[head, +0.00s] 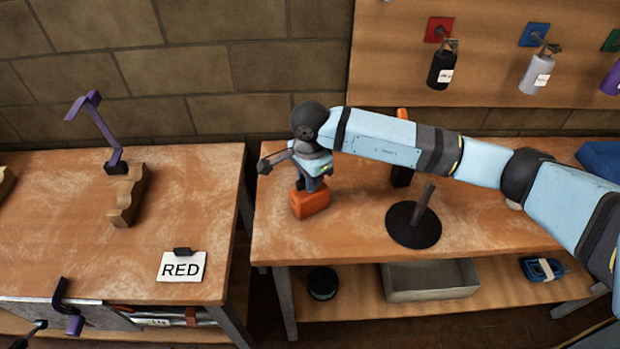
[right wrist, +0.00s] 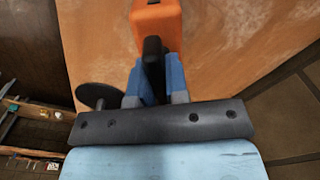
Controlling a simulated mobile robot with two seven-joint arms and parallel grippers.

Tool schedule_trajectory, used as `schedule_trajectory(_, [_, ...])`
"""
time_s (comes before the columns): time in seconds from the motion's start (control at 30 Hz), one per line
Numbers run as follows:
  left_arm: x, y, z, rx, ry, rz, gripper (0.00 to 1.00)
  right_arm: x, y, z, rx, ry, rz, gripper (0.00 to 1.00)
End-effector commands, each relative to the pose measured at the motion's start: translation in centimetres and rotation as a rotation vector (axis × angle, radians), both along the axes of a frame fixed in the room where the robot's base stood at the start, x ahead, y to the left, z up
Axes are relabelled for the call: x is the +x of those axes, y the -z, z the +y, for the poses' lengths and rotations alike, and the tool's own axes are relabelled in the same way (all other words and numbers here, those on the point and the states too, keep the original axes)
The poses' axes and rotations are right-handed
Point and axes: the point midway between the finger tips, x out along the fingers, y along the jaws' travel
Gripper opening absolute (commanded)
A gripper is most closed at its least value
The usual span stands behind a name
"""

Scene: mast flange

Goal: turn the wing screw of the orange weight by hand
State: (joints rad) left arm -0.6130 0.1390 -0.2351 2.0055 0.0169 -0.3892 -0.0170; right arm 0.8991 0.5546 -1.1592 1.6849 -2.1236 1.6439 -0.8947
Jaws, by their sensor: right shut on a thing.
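The orange weight (head: 310,203) stands on the right-hand wooden bench, near its left end. It also shows at the top of the right wrist view (right wrist: 157,22). My right gripper (head: 313,184) reaches down onto the weight from above. In the right wrist view, its blue fingers (right wrist: 154,78) are shut on a dark upright piece at the weight, which I take to be the wing screw (right wrist: 152,48). The fingers hide part of the screw, and the head view does not show it clearly. My left gripper is not in view.
A black round base with a post (head: 413,224) stands right of the weight. An orange-and-black upright thing (head: 402,174) is behind my arm. A gap separates the benches.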

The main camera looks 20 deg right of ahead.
Motion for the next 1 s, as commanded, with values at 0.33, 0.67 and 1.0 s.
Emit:
schedule_trajectory(0.33, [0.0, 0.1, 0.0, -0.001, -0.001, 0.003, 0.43, 0.0, -0.1, 0.0, 0.0, 0.046, -0.001, 0.42])
schedule_trajectory(0.67, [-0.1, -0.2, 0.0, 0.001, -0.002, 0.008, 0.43, 0.1, -1.2, 0.0, 0.0, 0.044, -0.002, 0.42])
schedule_trajectory(1.0, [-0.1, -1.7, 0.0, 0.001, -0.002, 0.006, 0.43, 0.1, -4.9, 0.0, 0.0, 0.043, -0.002, 0.42])
